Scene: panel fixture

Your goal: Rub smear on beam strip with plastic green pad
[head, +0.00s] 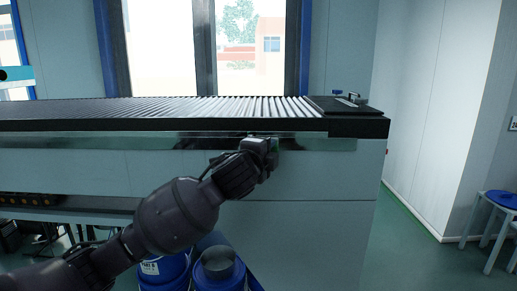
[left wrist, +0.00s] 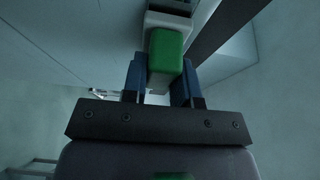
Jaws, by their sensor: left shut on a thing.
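The beam strip (head: 322,144) is a long, glossy grey-green band along the upper front of the white bench. My left gripper (head: 260,148) is up against or very near this strip, right of the picture's middle. In the left wrist view, its blue fingers (left wrist: 160,86) are shut on the green pad (left wrist: 168,48), a small block with a pale grey part around it. I cannot tell whether the pad touches the strip. No smear can be made out; the gripper covers part of the strip. My right gripper is not in view.
The bench top has a ribbed roller surface (head: 200,107) and a black plate (head: 340,105) at its right end. Blue drums (head: 218,268) stand below my left arm. A blue-topped stool (head: 500,199) stands far right. The floor right of the bench is clear.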

